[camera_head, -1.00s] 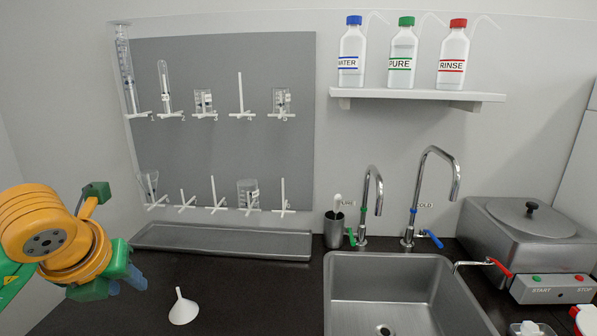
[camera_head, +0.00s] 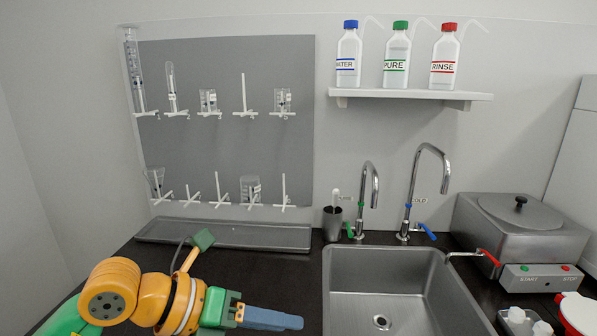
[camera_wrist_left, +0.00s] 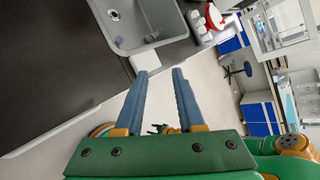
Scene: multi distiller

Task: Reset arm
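My left arm comes in from the lower left in the head view. Its left gripper (camera_head: 290,320) lies low over the front of the counter, pointing right, just short of the sink. In the left wrist view the two blue fingers of this gripper (camera_wrist_left: 160,73) stand apart with nothing held between them. My right gripper does not clearly show in either view.
The sink (camera_head: 335,285) is right of the left gripper. A metal tray (camera_head: 225,235) lies along the back wall below a glassware rack (camera_head: 290,150). Taps (camera_head: 368,195) rise behind the sink, and a lidded bath (camera_head: 520,240) stands at right.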

